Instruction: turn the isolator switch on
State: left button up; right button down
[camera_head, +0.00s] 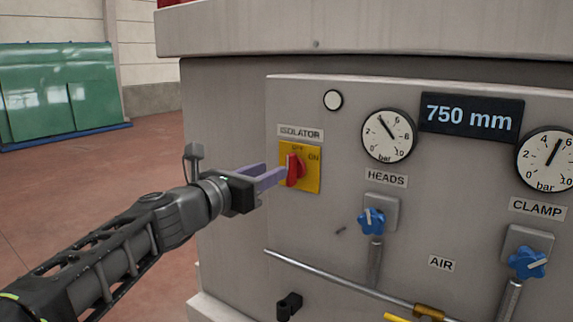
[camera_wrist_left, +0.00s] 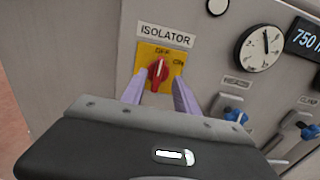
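The isolator switch is a red rotary knob (camera_head: 293,170) on a yellow plate (camera_head: 313,181) marked OFF at the top and ON at the right. The knob's handle stands close to upright, toward OFF; it also shows in the left wrist view (camera_wrist_left: 157,72). My left gripper (camera_head: 278,173) reaches the knob from the left. In the left wrist view its purple fingers (camera_wrist_left: 158,92) are apart, one on each side below the knob, with the knob showing between them. I cannot tell whether they touch it. My right gripper is not in view.
The grey panel also carries a HEADS gauge (camera_head: 388,136), a CLAMP gauge (camera_head: 547,158), a display reading 750 mm (camera_head: 471,117) and blue star knobs (camera_head: 372,221). A metal pipe (camera_head: 335,279) runs low across the panel. Open floor lies at left, before a green cabinet (camera_head: 65,95).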

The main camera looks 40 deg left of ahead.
aim_at(288, 164)
pick_arm(q)
jog(key=w, duration=0.7)
jog(key=shift+w+a+f, duration=0.1)
jog(key=shift+c, duration=0.2)
grip_shut()
